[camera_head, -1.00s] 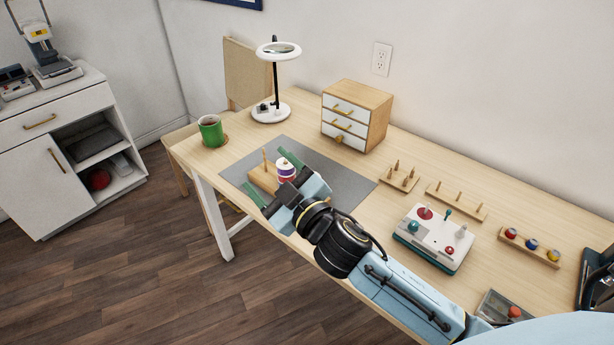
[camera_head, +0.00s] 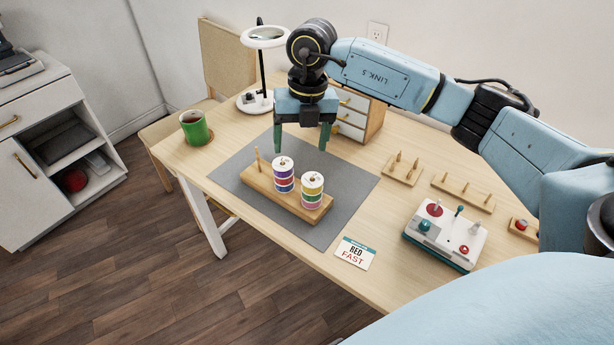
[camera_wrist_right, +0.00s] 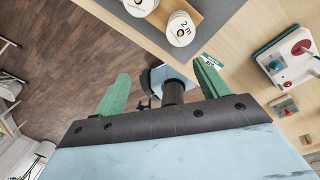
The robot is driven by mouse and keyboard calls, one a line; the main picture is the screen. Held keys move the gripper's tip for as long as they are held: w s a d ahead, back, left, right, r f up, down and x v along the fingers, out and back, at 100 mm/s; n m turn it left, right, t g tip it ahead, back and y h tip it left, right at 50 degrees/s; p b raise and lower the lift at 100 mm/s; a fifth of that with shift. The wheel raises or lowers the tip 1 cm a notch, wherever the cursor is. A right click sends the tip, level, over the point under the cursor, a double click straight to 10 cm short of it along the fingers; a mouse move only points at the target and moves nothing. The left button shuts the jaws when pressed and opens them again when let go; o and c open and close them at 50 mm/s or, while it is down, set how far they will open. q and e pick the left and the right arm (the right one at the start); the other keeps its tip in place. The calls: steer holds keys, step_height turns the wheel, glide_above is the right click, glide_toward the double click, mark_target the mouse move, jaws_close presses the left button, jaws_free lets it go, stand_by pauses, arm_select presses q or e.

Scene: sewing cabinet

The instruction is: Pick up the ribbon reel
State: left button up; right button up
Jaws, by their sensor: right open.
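Two stacks of ribbon reels stand on the pegs of a wooden holder (camera_head: 260,186) on the grey mat. The left stack (camera_head: 284,178) shows red, white and purple bands; the right stack (camera_head: 312,192) shows green, yellow and pink bands. Which reel is meant, I cannot tell. My right gripper (camera_head: 301,149) is open and empty, fingers down, beyond and above the stacks. In the right wrist view the open fingers (camera_wrist_right: 162,78) hold nothing, and a white reel top marked "2 m" (camera_wrist_right: 181,29) shows at the upper edge. My left gripper is not in view.
A third holder peg (camera_head: 258,160) is bare. A card reading RED FAST (camera_head: 355,253) lies by the mat (camera_head: 348,190). Around are a green mug (camera_head: 195,128), magnifier lamp (camera_head: 263,60), drawer box (camera_head: 375,118), peg racks (camera_head: 402,168) and a white device (camera_head: 445,233).

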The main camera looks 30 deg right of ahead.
steer(key=d+h, duration=0.1)
steer(key=d, duration=0.2)
glide_above(312, 177)
steer(key=shift+m, duration=0.3)
step_height(312, 177, down, 6)
steer(key=shift+f, duration=0.25)
steer(key=shift+f+b, duration=0.35)
steer(key=shift+f, duration=2.6)
steer(key=c, duration=1)
step_height(312, 177, up, 10)
steer(key=shift+r+p, duration=0.1)
steer(key=shift+p, duration=0.2)
steer(key=shift+c, duration=0.2)
